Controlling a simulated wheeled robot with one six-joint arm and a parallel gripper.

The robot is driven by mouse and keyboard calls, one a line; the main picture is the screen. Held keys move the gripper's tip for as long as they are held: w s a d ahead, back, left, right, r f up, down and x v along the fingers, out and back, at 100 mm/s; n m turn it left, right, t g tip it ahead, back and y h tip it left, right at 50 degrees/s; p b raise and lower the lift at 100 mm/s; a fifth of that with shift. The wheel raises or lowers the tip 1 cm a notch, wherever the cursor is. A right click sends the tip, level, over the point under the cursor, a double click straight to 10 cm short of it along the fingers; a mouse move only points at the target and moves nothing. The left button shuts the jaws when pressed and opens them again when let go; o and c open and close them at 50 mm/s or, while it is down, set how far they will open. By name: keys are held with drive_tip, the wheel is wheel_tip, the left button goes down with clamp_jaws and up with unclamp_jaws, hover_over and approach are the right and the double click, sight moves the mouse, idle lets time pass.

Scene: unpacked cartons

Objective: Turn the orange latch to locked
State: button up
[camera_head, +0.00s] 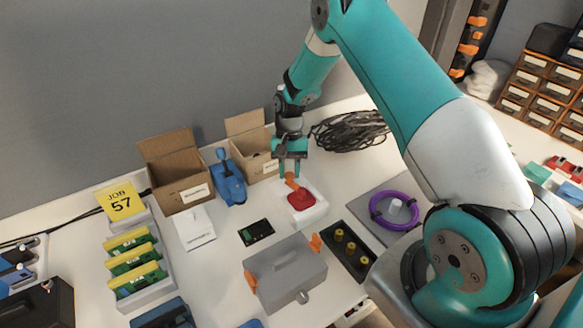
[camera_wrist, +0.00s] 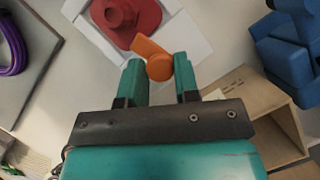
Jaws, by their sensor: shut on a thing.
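The orange latch (camera_head: 291,181) sits at the upper edge of a white block (camera_head: 314,214) that carries a red part (camera_head: 301,199). In the wrist view the latch (camera_wrist: 152,50) has a rounded end between the fingertips and a flat arm reaching up and left toward the red part (camera_wrist: 127,18). My gripper (camera_head: 290,173) points down at the latch and is shut on it, with one teal finger on each side; the fingers also show in the wrist view (camera_wrist: 159,70). I see no locked or unlocked marking.
A blue device (camera_head: 229,183) and two open cartons (camera_head: 178,172) stand left of and behind my gripper. A grey case (camera_head: 285,270) with orange clips and a black tray (camera_head: 347,251) lie in front. Black cables (camera_head: 350,131) lie behind right.

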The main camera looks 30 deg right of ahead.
drive_tip(key=shift+w+d+r+m+t+y+p, duration=0.15)
drive_tip(key=shift+m+t+y+p, duration=0.2)
drive_tip(key=shift+m, duration=0.85)
drive_tip(key=o, duration=0.9)
drive_tip(key=v, duration=1.1)
drive_tip(key=b+v, duration=0.1)
drive_tip(key=v, duration=0.5)
drive_tip(key=shift+s+d+r, duration=0.15)
drive_tip(key=shift+s, duration=0.1)
